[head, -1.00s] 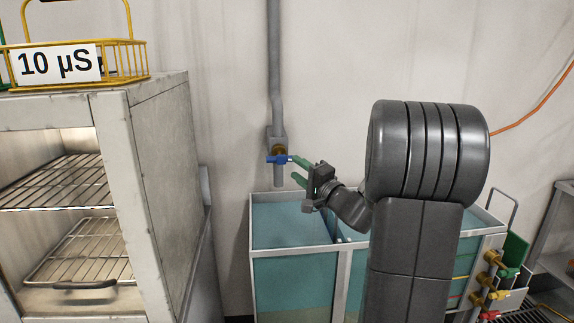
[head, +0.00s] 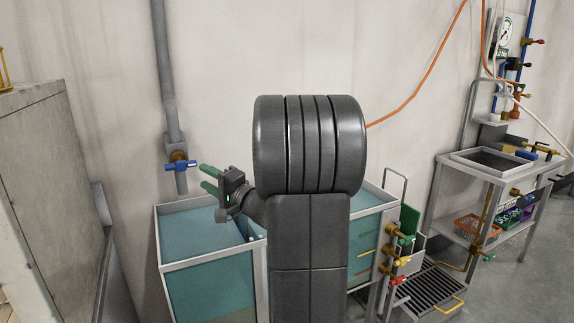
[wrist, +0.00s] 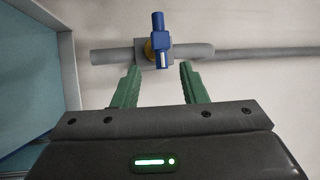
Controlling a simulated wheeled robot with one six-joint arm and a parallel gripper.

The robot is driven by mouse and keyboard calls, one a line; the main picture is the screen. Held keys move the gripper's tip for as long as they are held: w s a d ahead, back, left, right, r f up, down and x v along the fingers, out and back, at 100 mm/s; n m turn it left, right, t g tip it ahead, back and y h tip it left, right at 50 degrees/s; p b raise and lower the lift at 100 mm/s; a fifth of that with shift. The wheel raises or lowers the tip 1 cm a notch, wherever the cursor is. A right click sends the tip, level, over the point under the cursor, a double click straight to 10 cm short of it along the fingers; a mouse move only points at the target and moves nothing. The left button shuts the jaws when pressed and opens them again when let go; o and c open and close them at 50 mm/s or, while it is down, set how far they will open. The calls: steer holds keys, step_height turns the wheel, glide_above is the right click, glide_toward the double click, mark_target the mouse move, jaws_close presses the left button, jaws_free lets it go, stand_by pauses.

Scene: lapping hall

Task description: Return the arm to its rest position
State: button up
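My gripper (head: 207,179) has green fingers and sits above the left part of the water tank, just right of a blue-handled valve (head: 181,165) on a grey wall pipe. In the wrist view my gripper (wrist: 155,82) has its two fingers spread apart with nothing between them. The blue valve handle (wrist: 158,40) shows beyond the fingertips, apart from them. My arm stands in the middle of the head view and hides part of the tank.
The water tank (head: 205,205) stands below my gripper. A grey cabinet (head: 45,190) is at the left. At the right are brass valves (head: 392,252), a floor grate (head: 432,290) and a metal sink stand (head: 465,170). Open floor shows at far right.

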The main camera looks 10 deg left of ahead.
mark_target(180, 164)
steer(key=p+x, duration=0.1)
steer(key=x, duration=1)
steer(key=shift+a+r, duration=0.1)
steer(key=shift+a, duration=0.15)
steer(key=shift+w+r+p, duration=0.1)
steer(key=shift+w+p, duration=0.05)
steer(key=shift+p, duration=0.45)
steer(key=shift+f+b, duration=0.25)
steer(key=shift+b, duration=0.05)
